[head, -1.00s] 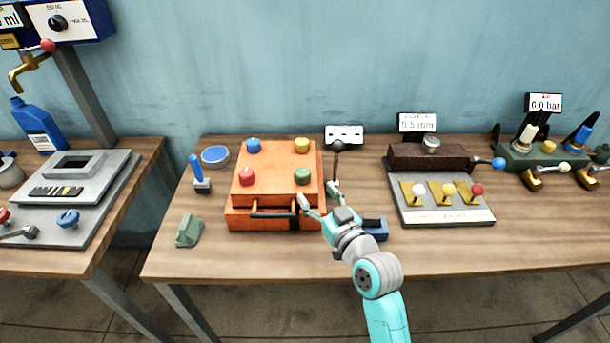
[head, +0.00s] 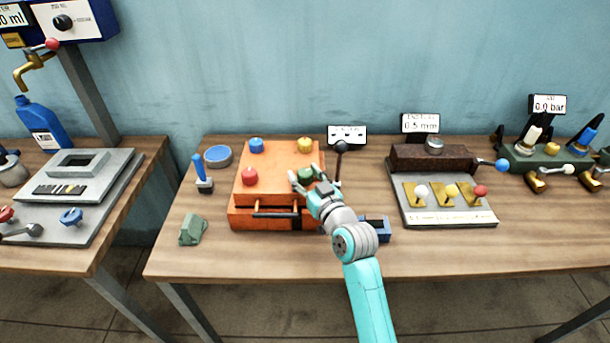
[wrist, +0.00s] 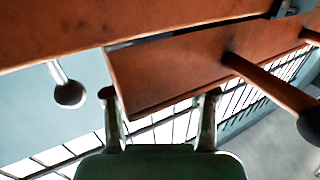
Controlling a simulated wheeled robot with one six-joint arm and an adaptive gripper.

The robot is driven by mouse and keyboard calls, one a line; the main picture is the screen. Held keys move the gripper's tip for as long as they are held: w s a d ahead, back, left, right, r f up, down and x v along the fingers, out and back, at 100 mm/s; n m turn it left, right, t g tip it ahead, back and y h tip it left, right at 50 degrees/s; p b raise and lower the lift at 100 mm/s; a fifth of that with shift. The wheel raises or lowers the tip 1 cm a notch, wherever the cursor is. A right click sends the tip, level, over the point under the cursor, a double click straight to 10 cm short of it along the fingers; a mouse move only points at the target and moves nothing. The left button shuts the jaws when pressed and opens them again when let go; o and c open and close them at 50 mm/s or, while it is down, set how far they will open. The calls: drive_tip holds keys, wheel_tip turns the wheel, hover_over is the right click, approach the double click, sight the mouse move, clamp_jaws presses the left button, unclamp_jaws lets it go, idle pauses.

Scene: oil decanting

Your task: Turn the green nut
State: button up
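The green nut (head: 304,174) sits at the front right of the top of the orange box (head: 275,180). My gripper (head: 305,176) is at this nut in the head view, with one finger on its left and one on its right. The fingers are spread apart. My gripper and wrist partly hide the nut, and I cannot tell whether the fingers touch it. In the wrist view the two fingertips (wrist: 160,98) are well apart, with the orange box's edge (wrist: 170,75) beyond them. The nut cannot be made out clearly there.
The red (head: 250,176), blue (head: 256,145) and yellow (head: 305,146) nuts stand on the same box. A dark-knobbed lever (head: 341,147) rises close to the right of my gripper. The table's front edge is mostly clear.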

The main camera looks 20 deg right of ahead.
drive_tip(key=c, duration=0.7)
drive_tip(key=shift+d+y, duration=0.1)
drive_tip(key=shift+y, duration=0.2)
drive_tip(key=shift+n+y, duration=0.7)
drive_tip(key=shift+y, duration=0.1)
drive_tip(key=o, duration=1.2)
drive_tip(key=v, duration=1.2)
drive_tip(key=shift+r, duration=0.25)
